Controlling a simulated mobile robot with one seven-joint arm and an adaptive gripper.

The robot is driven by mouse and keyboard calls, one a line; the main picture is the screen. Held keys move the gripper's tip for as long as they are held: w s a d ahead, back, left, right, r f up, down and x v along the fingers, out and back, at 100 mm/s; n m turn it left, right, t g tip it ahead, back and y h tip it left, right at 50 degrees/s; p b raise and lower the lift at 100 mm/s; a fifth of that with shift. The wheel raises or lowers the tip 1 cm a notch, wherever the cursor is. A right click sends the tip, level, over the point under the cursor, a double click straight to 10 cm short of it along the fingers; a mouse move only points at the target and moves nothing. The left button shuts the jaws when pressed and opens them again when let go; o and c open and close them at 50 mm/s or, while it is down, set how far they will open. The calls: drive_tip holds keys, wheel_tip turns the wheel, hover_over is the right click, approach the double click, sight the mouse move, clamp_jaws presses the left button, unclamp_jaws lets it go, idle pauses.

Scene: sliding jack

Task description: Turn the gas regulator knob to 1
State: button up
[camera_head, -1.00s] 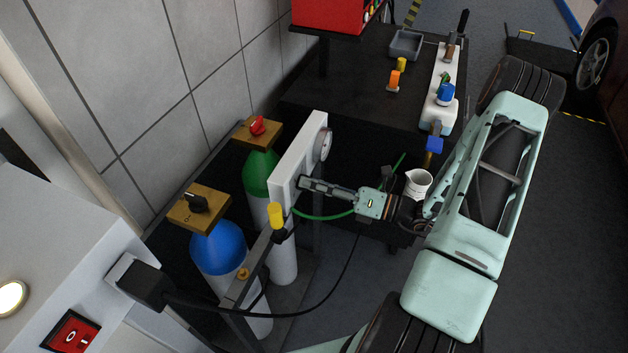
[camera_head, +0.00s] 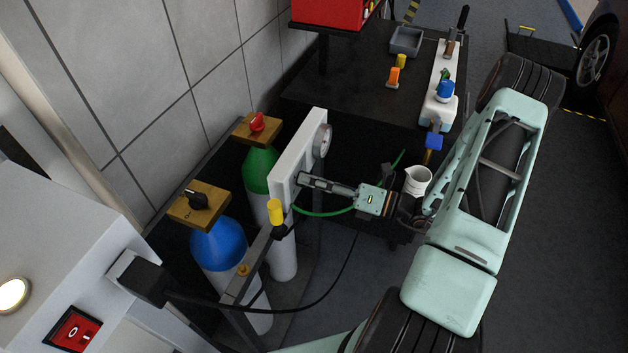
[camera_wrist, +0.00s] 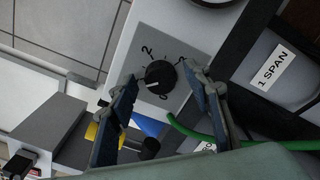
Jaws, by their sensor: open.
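The gas regulator knob (camera_wrist: 160,76) is a round black knob on a grey dial plate in the wrist view. A "2" shows at its upper left and a "0" below it; its exact setting is hard to read. My gripper (camera_wrist: 161,80) is open, with one blue-padded finger on each side of the knob. Whether the fingers touch it I cannot tell. In the head view, my gripper (camera_head: 301,180) reaches the face of the white regulator panel (camera_head: 291,165); the knob is hidden there.
A round gauge (camera_head: 322,141) sits on the panel above my gripper. A green hose (camera_wrist: 195,138) runs beneath the knob. Blue (camera_head: 218,246) and green (camera_head: 261,172) gas cylinders stand behind the panel. A yellow-topped fitting (camera_head: 275,211) is close by at the lower left.

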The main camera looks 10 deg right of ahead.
drive_tip(key=v, duration=1.2)
